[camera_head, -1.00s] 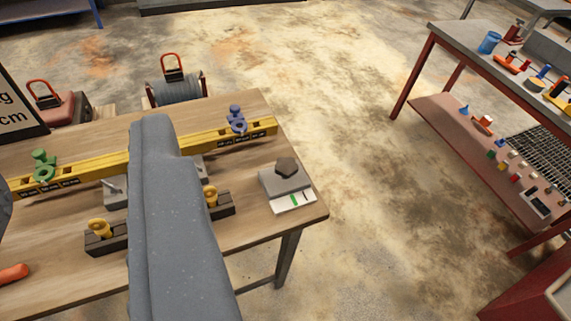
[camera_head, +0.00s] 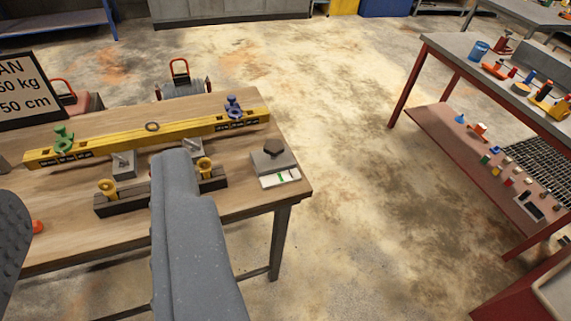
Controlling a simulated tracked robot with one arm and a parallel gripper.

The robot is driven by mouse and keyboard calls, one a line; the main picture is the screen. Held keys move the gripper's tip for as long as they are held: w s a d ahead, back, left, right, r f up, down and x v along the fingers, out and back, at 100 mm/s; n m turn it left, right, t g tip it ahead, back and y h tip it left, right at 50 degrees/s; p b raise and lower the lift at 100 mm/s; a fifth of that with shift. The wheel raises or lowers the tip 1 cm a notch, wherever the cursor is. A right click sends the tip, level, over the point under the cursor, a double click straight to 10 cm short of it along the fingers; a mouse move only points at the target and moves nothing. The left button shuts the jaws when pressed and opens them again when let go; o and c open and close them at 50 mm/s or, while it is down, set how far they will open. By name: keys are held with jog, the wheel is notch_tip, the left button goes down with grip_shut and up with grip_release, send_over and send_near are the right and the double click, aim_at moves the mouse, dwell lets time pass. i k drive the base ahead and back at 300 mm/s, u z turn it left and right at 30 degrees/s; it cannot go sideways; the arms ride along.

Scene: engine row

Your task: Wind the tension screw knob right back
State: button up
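A dark, many-sided knob (camera_head: 273,147) sits on a grey block (camera_head: 267,162) at the right end of the wooden table. A white card (camera_head: 280,179) with a green mark lies at the block's front. I cannot tell for sure whether this is the tension screw knob. A long grey part of mine (camera_head: 190,230) rises through the lower middle, left of the knob and apart from it in the picture. A dark, dimpled part (camera_head: 10,245) shows at the left edge. No clear pair of fingertips shows, and nothing is seen held.
A yellow beam (camera_head: 185,134) with green and purple figures lies along the wooden table (camera_head: 240,196). Yellow eye screws stand in a dark bar (camera_head: 137,205) in front of it. A sign (camera_head: 30,90) stands at left. A red-framed bench (camera_head: 445,125) stands at right, with open floor between.

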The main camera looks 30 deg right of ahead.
aim_at(273, 148)
jog(key=k, duration=0.8)
jog(key=z, duration=0.75)
jog(key=i, duration=2.4)
jog(key=u, duration=0.75)
